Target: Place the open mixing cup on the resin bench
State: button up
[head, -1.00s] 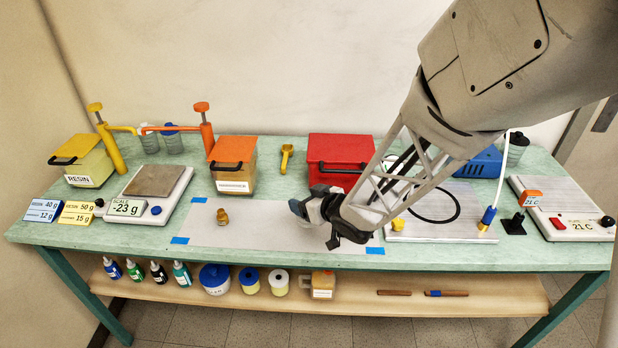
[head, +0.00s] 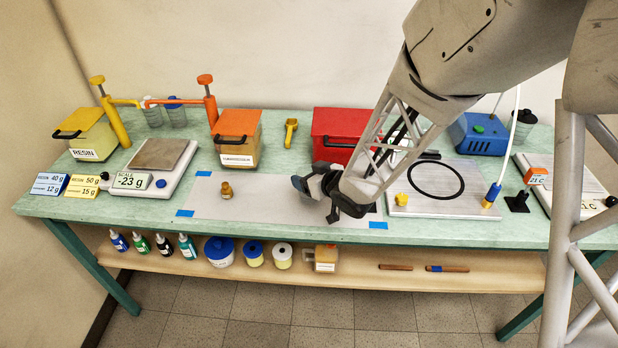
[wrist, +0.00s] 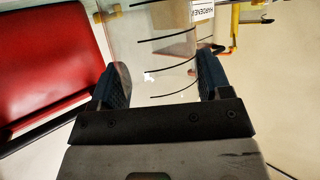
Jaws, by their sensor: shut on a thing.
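My gripper (head: 310,187) is low over the right part of the white sheet on the bench. In the wrist view its two dark fingers (wrist: 160,76) are shut on the sides of a clear mixing cup (wrist: 165,50) with black graduation lines. In the head view the cup is mostly hidden by the gripper. I cannot tell whether its base touches the sheet. The resin bench (head: 130,204) has a pale green top.
A brass fitting (head: 226,189) stands on the sheet, left of my gripper. A red box (head: 338,124) stands behind, a hardener box (head: 236,138) behind left. A metal plate with a black ring (head: 440,209) lies to the right. The scale (head: 172,184) is far left.

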jog(key=shift+f, duration=0.4)
jog(key=shift+f, duration=0.25)
jog(key=o, duration=0.9)
jog(key=shift+r, duration=0.1)
jog(key=shift+r, duration=0.2)
jog(key=v, duration=1.2)
jog(key=shift+f, duration=0.15)
